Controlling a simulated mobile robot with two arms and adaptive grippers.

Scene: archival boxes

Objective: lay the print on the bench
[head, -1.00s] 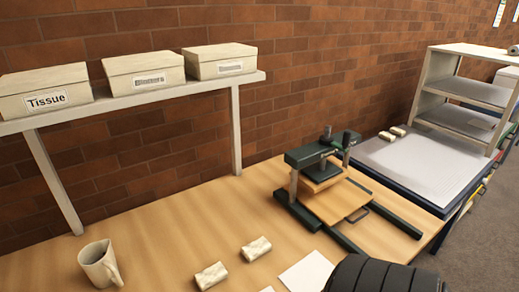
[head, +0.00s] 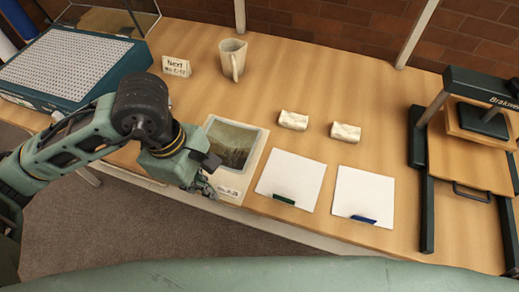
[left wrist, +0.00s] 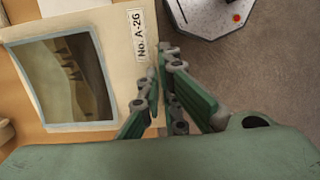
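The print (head: 232,142) is a dark brownish picture in a pale mount with a number label. It lies flat at the bench's front edge; I cannot tell whether it fully touches the bench (head: 300,85). In the left wrist view the print (left wrist: 75,80) fills the upper left, its label reading "No. A-26". My left gripper (head: 208,190) is at the print's near left edge. In the left wrist view the left gripper (left wrist: 160,78) has its fingers close together on the mount's edge beside the label. My right gripper is not in view.
Two white sheets with a green clip (head: 284,200) and a blue clip (head: 363,219) lie right of the print.

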